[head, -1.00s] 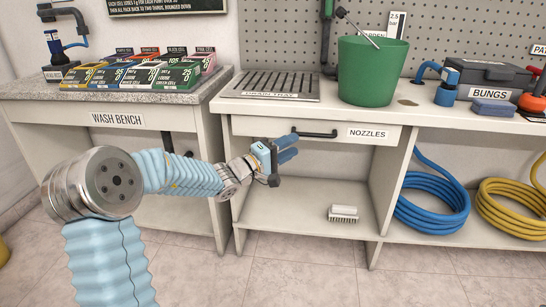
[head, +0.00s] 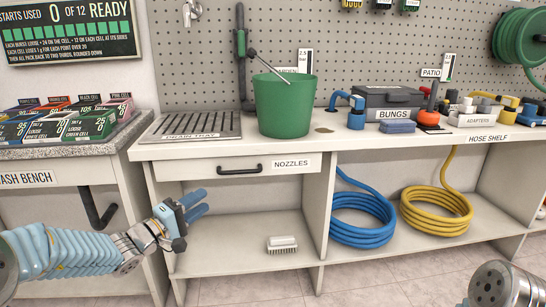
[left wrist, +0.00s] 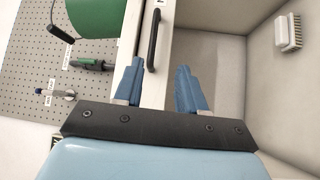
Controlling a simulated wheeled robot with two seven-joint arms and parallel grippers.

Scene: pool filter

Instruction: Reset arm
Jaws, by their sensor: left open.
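My left gripper (head: 196,206) is in front of the bench, below and to the left of the nozzles drawer handle. Its two blue fingers are apart and nothing is between them. In the left wrist view the open fingers (left wrist: 159,88) point toward the drawer front, with the black handle (left wrist: 154,40) ahead of them and apart from them. The nozzles drawer (head: 210,168) is shut. A round metal part of my right arm (head: 497,287) shows at the lower right; its gripper is out of view.
A green bucket (head: 284,108) and a drain tray (head: 192,125) stand on the bench top. A white brush (head: 282,244) lies on the lower shelf. Blue hose (head: 362,232) and yellow hose (head: 437,222) coils lie to the right. Coloured boxes (head: 86,122) sit on the wash bench at left.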

